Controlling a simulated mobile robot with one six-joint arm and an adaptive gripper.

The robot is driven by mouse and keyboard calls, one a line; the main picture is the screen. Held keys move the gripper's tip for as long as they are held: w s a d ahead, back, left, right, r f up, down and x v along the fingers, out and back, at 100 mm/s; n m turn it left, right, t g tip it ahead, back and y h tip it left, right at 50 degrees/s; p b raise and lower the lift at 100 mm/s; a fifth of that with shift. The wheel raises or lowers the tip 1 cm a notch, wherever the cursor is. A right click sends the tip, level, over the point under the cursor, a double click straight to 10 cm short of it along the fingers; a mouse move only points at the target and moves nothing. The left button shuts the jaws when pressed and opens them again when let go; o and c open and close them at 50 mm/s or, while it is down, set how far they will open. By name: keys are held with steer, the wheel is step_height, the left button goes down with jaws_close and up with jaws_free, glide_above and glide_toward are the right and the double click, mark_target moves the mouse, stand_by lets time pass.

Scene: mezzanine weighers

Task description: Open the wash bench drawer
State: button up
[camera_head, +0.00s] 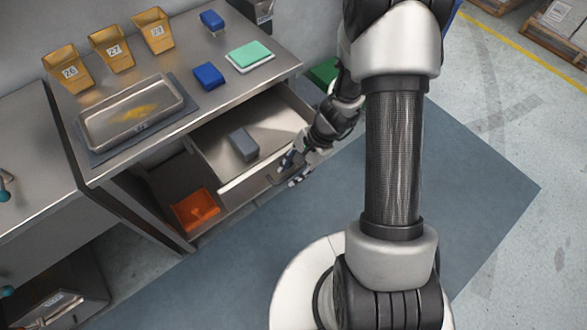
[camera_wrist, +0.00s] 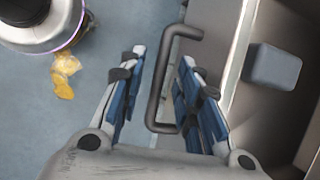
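The wash bench drawer (camera_head: 240,180) is pulled out of the bench, and its inside shows with a grey block (camera_head: 243,145) lying in it. The right finger reaches between the bar and the drawer front (camera_wrist: 238,45). The grey block also shows in the wrist view (camera_wrist: 273,67).
The bench top holds a metal tray (camera_head: 133,140), several yellow bins (camera_head: 112,48), blue blocks (camera_head: 209,76) and a green sponge (camera_head: 249,54). An orange container (camera_head: 195,209) sits on the shelf below. Dark matting (camera_head: 340,215) covers clear floor in front. A yellow scrap (camera_wrist: 65,72) lies on the floor.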

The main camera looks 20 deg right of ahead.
steer(key=v, duration=1.2)
stand_by(0.4)
steer(key=s+a+r+n+t+h, duration=0.2)
steer(key=s+a+r+n, duration=0.1)
steer(key=s+r+n, duration=0.4)
steer(key=s+a+r+n+t+h, duration=0.2)
steer(key=s+r+n, duration=0.5)
steer(key=r, duration=0.7)
steer(key=shift+s+a+h, duration=0.5)
steer(key=shift+s+a, duration=0.25)
steer(key=shift+s, duration=0.1)
